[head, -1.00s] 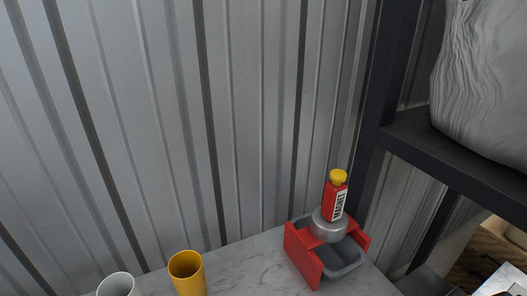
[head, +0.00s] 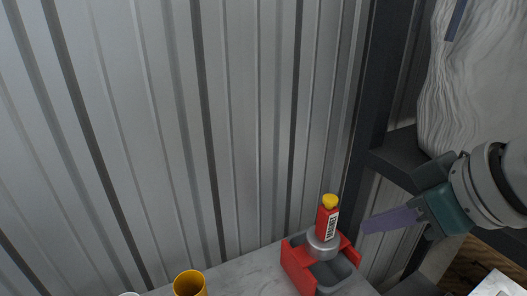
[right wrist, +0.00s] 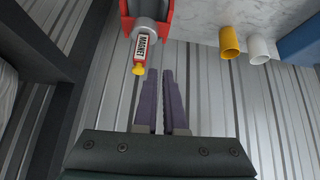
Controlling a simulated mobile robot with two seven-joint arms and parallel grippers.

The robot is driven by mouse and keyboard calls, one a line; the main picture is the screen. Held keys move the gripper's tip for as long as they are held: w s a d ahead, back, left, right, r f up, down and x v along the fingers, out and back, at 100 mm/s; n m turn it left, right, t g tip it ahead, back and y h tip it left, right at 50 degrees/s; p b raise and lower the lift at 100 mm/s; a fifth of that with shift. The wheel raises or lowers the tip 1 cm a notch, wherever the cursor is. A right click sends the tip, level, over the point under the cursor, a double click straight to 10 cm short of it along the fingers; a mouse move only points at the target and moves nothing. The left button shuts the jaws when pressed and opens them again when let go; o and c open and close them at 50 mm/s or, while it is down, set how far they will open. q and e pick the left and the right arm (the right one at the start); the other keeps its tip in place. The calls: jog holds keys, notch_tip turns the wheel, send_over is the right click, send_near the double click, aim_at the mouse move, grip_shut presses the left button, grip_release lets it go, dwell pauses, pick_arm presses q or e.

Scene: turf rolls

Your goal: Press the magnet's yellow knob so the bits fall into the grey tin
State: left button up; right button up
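The magnet (head: 326,223) has a red body, a white label and a grey round base. Its yellow knob (head: 330,200) is on top. It stands upright in a red stand (head: 297,267), above the grey tin (head: 332,271). No bits can be made out. In the right wrist view the magnet (right wrist: 146,45) and knob (right wrist: 139,69) are left of the fingertips. My right gripper (head: 365,228) is right of the magnet in the head view, apart from it. Its purple fingers (right wrist: 160,79) are close together and empty, with a narrow gap. My left gripper is out of view.
A yellow cup (head: 189,284) and a white cup (right wrist: 258,50) stand on the marble top (head: 243,275), away from the magnet. The ribbed metal wall (head: 150,150) is behind. A dark shelf frame (head: 372,120) with a pale sack (head: 468,100) is at the right.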

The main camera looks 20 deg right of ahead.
jog(key=shift+m+t, duration=0.4)
jog(key=shift+t, duration=0.4)
jog(key=w+d+r, duration=0.1)
jog(key=r, duration=0.1)
jog(key=w+d+r, duration=0.1)
jog(key=w+r, duration=0.1)
jog(key=w+d+r+p, duration=0.1)
jog(key=r, duration=0.1)
jog(key=shift+w+d+r, duration=0.2)
jog(key=shift+w+d, duration=0.15)
jog(key=shift+w, duration=0.05)
grip_shut()
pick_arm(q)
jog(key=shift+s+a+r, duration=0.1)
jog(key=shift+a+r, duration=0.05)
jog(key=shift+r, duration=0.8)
pick_arm(e)
jog(key=shift+f, duration=0.1)
send_over(326, 195)
jog(key=s, duration=0.3)
notch_tip(326, 195, down, 7)
notch_tip(326, 195, down, 4)
jog(key=shift+d+f+b, duration=0.1)
jog(key=shift+d+b, duration=0.05)
jog(key=shift+b, duration=0.15)
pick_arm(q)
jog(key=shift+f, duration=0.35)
